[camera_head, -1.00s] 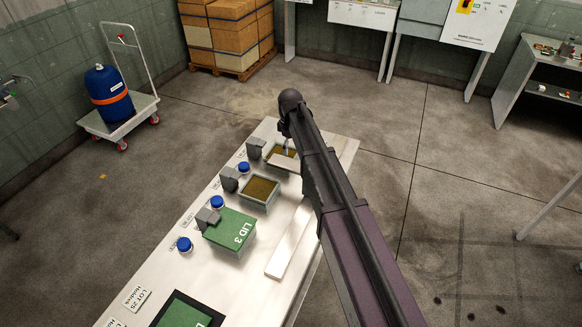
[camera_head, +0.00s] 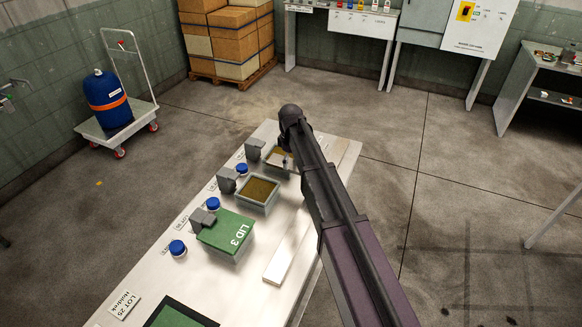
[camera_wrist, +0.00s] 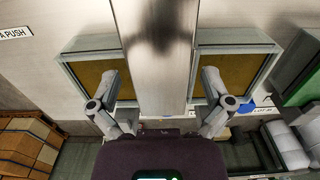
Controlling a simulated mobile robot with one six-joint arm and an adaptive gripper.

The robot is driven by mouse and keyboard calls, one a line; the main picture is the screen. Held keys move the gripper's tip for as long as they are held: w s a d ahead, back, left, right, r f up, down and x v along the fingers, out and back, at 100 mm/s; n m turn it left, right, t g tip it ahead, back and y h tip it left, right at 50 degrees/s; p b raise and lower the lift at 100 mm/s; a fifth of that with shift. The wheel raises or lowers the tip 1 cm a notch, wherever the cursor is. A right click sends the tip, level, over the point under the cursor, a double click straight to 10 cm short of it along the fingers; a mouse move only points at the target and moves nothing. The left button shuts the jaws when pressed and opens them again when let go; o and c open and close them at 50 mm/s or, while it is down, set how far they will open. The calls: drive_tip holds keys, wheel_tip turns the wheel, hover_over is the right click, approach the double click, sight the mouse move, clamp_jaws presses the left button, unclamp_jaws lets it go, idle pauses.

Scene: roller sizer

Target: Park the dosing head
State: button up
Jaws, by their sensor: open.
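My gripper (camera_wrist: 160,88) is open, with its two fingers apart in the wrist view. A wide metal bar (camera_wrist: 152,45) runs between them and hides part of what lies behind. Brown-filled surfaces with pale rims show on its left (camera_wrist: 95,75) and right (camera_wrist: 232,68); I cannot tell whether they are one tray or two. In the head view my arm hides most of the gripper, near the far brown-filled tray (camera_head: 275,157). A second such tray (camera_head: 258,190) stands nearer, then a green lid marked LID 3 (camera_head: 226,232). I cannot tell which part is the dosing head.
Blue caps (camera_head: 213,203) line the left side of the bench (camera_head: 150,268). A pale bar (camera_head: 283,257) lies on its right side. A green panel (camera_head: 180,316) is at the front. A cart (camera_head: 118,130) with a blue drum (camera_head: 107,101) stands left.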

drive_tip(key=shift+f+b, duration=0.3)
drive_tip(key=shift+f, duration=0.15)
drive_tip(key=shift+d, duration=0.1)
drive_tip(key=c, duration=1)
drive_tip(key=w+d, duration=0.3)
drive_tip(key=w, duration=0.6)
drive_tip(key=w+d, duration=0.3)
drive_tip(key=w, duration=0.6)
drive_tip(key=w+d, duration=0.4)
drive_tip(key=w, duration=0.6)
drive_tip(key=shift+c, duration=0.2)
drive_tip(key=o, duration=1)
drive_tip(key=shift+w, duration=0.15)
drive_tip(key=shift+o, duration=0.2)
drive_tip(key=shift+d, duration=0.1)
